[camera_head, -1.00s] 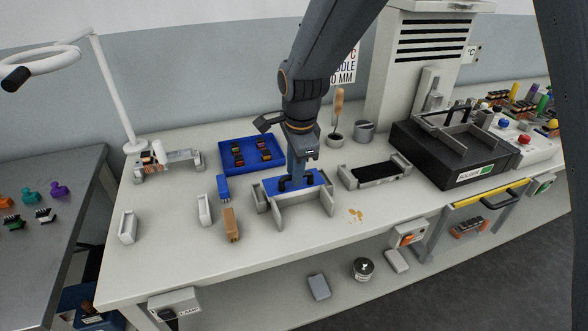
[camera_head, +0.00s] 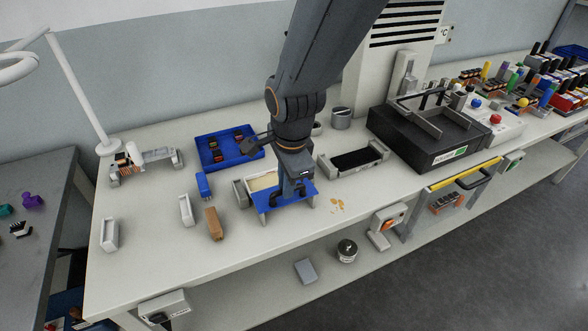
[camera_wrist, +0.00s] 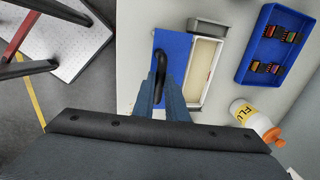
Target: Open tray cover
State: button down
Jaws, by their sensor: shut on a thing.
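The blue tray cover (camera_head: 306,193) with a black handle is pulled toward the front of the bench, off much of the tray. The tray (camera_head: 241,193) shows its cream inside behind the cover. In the wrist view the blue cover (camera_wrist: 172,42) lies beside the open cream inside of the tray (camera_wrist: 203,66), overlapping its edge. My gripper (camera_head: 291,190) is shut on the cover's black handle (camera_wrist: 160,66). The fingers hide part of the handle and cover. I cannot tell whether the cover still rests on the tray.
A blue parts tray (camera_head: 210,158) sits behind left. A blue block (camera_head: 203,186), brown block (camera_head: 213,224) and pale holder (camera_head: 186,210) stand left. A black-filled grey tray (camera_head: 357,160) is right. A flux bottle (camera_wrist: 247,113) shows in the wrist view. Orange bits lie front right.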

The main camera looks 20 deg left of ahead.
jog(key=c, duration=1.8)
grip_release()
jog(key=shift+o, duration=0.2)
notch_tip(320, 180, up, 8)
jog(key=s+d+b, duration=0.1)
jog(key=shift+s+f, duration=0.15)
jog(key=shift+f, duration=0.05)
jog(key=d+f+n, duration=0.1)
jog(key=d+n, duration=0.2)
jog(key=d, duration=0.8)
jog(key=s+d+f+n+h, duration=0.1)
jog(key=d+f+n, duration=0.1)
jog(key=d, duration=1)
jog(key=s+d+f+n, duration=0.1)
jog(key=d+n, duration=0.4)
jog(key=d, duration=0.6)
jog(key=shift+s+d+f, duration=0.15)
jog(key=shift+d+f, duration=0.1)
jog(key=shift+f, duration=0.2)
